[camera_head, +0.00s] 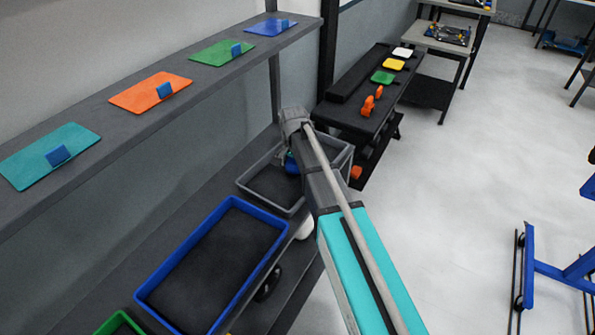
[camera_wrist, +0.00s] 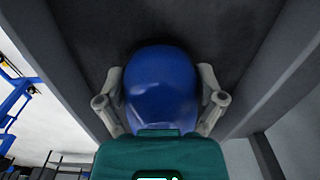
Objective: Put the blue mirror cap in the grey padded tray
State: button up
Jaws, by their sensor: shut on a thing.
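The blue mirror cap (camera_wrist: 161,86) is a smooth, rounded shell between the two fingers of my gripper (camera_wrist: 160,98) in the wrist view. My gripper is shut on it, with one grey finger on each side. In the head view only a small part of the cap (camera_head: 291,163) shows beside my arm. The grey padded tray (camera_head: 262,204) is under and around it, with a dark floor; its grey walls (camera_wrist: 72,75) also show in the wrist view. The cap is over the tray's dark floor; I cannot tell whether it touches. My arm hides part of the tray.
A blue-rimmed tray (camera_head: 160,303) with a dark floor stands nearer, and a green-rimmed one (camera_head: 118,322) is at the bottom edge. A shelf (camera_head: 120,138) with coloured mats runs above at left. A black bench (camera_head: 350,112) with small parts stands behind.

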jog(key=shift+f, duration=0.25)
jog(key=o, duration=1)
jog(key=shift+r, duration=0.15)
notch_tip(320, 180, up, 12)
jog(key=p, duration=1.2)
